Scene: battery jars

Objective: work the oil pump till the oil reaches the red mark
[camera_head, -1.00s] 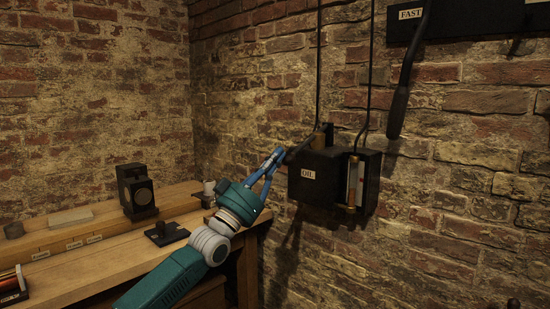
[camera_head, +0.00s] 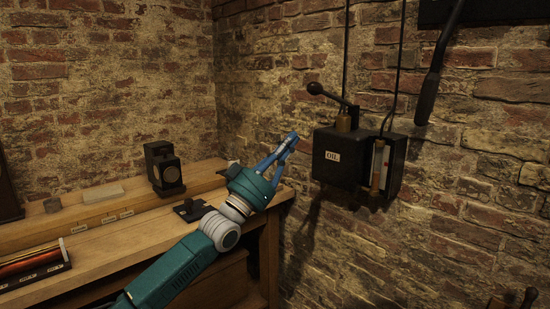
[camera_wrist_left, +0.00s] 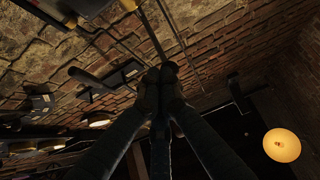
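The oil pump is a black box labelled OIL (camera_head: 338,172) on the brick wall. Its black lever (camera_head: 330,94), with a round knob at the left end, points left and slightly up above the box, by a brass fitting (camera_head: 344,121). My left gripper (camera_head: 291,140) is left of the box and below the knob, apart from both. My right gripper is out of view.
A wooden bench (camera_head: 118,247) stands at the left under my left arm, bearing a black lamp-like device (camera_head: 164,170) and a small dark block (camera_head: 192,209). A long dark lever (camera_head: 436,70) hangs at upper right. Wall below the pump is bare.

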